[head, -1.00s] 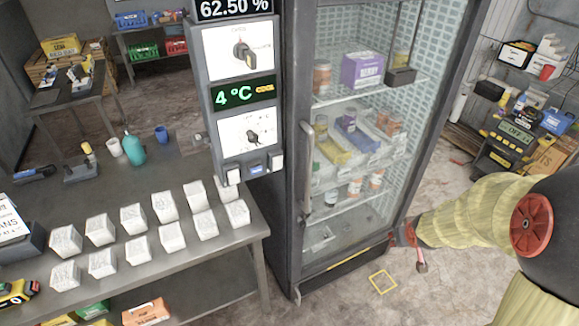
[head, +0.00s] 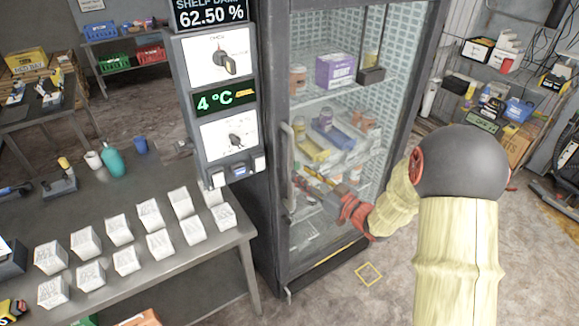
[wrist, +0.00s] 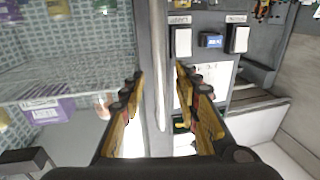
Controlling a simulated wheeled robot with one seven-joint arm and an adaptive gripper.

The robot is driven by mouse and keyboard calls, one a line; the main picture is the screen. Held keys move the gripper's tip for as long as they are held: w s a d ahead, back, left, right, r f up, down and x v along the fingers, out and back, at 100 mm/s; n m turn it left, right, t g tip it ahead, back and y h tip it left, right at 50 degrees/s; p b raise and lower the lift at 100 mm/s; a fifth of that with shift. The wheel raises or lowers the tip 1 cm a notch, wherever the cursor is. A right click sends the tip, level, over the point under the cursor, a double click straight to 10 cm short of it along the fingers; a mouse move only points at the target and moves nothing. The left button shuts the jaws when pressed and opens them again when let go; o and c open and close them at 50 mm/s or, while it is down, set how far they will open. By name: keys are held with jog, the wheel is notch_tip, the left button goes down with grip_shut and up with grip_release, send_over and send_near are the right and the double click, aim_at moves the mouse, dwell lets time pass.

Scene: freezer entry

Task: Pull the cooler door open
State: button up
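The cooler door (head: 335,115) is a glass door in a dark frame and looks shut. Its handle (head: 287,165) is a pale vertical bar at the door's left edge. My gripper (head: 303,181) is in front of the lower glass, just right of the handle's lower part. In the wrist view my gripper (wrist: 160,85) is open, its yellow and black fingers spread to either side of the upright handle (wrist: 158,60). The handle lines up with the gap between them. I cannot tell whether it is within the fingers' reach, and no contact shows.
A control panel (head: 213,100) reading 4 °C stands left of the cooler. A metal table (head: 200,262) with several white cartons is at the left front. Floor (head: 335,300) is clear before the cooler, with a yellow square marking (head: 369,274).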

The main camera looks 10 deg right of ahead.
jog(key=x, duration=0.6)
jog(key=shift+w, duration=0.3)
jog(key=shift+a, duration=0.1)
jog(key=shift+c, duration=1)
grip_shut()
